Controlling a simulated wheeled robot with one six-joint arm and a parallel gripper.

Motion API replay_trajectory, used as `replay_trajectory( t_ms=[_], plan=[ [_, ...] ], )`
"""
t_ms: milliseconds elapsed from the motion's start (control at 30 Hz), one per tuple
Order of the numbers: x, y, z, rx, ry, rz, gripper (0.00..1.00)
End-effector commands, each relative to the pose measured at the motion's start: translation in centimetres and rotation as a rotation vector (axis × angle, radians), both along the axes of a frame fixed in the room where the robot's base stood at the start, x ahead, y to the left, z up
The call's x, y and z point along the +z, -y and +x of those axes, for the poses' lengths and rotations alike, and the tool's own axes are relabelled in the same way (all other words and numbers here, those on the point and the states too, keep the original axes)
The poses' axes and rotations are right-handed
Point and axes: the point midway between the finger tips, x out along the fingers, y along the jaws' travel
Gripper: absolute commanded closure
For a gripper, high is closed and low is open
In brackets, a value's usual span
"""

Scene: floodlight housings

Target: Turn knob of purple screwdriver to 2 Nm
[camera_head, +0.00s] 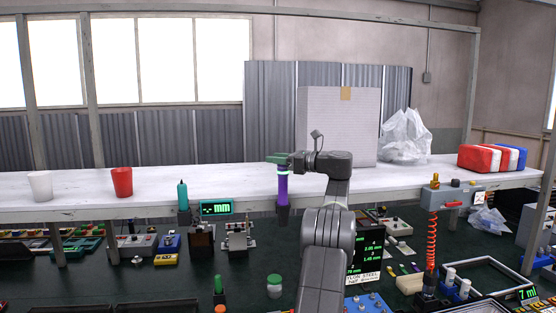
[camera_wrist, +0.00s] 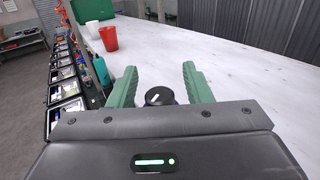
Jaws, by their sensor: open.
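The purple screwdriver (camera_head: 283,188) stands upright at the front edge of the white bench in the head view. Its black knob (camera_wrist: 158,96), with a white pointer mark, shows in the wrist view. The scale around the knob is not readable. My gripper (camera_head: 278,158) is at the top of the screwdriver. In the wrist view my gripper (camera_wrist: 159,78) is open, with one green finger on each side of the knob and visible gaps between. The knob itself is hidden behind the fingers in the head view.
A teal tool (camera_head: 183,195) stands in a holder left of the purple screwdriver, beside a display reading mm (camera_head: 215,208). A red cup (camera_head: 122,182) and a white cup (camera_head: 40,185) stand further left. A large box (camera_head: 338,120) stands behind my arm.

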Motion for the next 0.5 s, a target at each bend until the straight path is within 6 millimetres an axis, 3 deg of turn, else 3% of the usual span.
replay_trajectory(
  t_ms=[233, 500],
  plan=[
    [-0.3, 2.0, -0.7, -0.003, 0.000, 0.000, 0.55],
    [-0.3, 7.7, -3.0, -0.004, 0.001, -0.001, 0.55]
  ],
)
